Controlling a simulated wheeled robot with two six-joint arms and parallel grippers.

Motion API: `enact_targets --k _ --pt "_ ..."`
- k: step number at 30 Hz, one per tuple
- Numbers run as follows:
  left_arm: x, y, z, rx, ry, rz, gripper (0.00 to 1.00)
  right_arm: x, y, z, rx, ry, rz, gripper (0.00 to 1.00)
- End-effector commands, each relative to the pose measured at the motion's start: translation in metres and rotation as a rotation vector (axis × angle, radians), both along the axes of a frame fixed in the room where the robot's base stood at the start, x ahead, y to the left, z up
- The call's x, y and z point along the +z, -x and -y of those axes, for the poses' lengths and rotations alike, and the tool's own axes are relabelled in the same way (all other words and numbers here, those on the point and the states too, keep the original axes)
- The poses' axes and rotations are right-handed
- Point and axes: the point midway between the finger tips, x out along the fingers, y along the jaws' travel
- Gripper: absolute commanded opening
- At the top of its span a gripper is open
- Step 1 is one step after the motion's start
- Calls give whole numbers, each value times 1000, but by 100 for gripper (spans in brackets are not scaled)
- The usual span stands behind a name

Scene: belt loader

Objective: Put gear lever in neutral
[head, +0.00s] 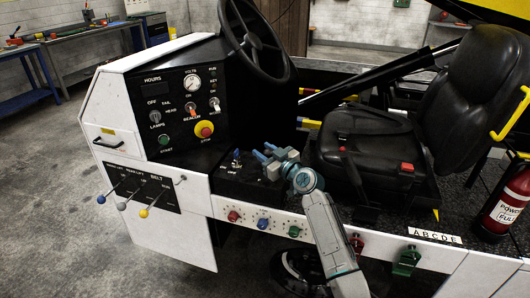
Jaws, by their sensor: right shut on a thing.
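My right gripper (265,152) reaches in from below over the black console (232,185) between the dashboard and the seat. Its blue-tipped fingers are closed around the gear lever, which they mostly hide. The gear markings are too small to read, so the lever's position cannot be told. A small blue-topped switch (237,154) stands on the same console, left of the fingers. My left gripper is not in view.
The dashboard (180,100) has a red stop button (204,129) on yellow. Levers with blue, white and yellow knobs (144,213) stick out at lower left. The steering wheel (255,40) is above, the black seat (385,150) to the right. A fire extinguisher (503,212) stands far right.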

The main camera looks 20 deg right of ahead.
Motion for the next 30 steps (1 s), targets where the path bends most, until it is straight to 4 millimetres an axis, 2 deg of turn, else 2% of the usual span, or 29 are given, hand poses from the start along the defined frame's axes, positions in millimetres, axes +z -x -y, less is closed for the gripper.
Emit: enact_targets --k 5,10,15,18,29,30 --pt "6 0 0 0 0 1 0 5 -4 3 1 -15 -23 0" --pt "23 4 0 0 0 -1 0 13 -23 16 0 -91 -142 0" --pt "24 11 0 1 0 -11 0 12 -45 31 0 -187 -280 0" --pt "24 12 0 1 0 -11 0 11 -52 35 0 -219 -327 0" --pt "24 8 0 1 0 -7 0 10 -54 37 0 -236 -349 0" --pt "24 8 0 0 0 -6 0 10 -54 37 0 -236 -349 40"
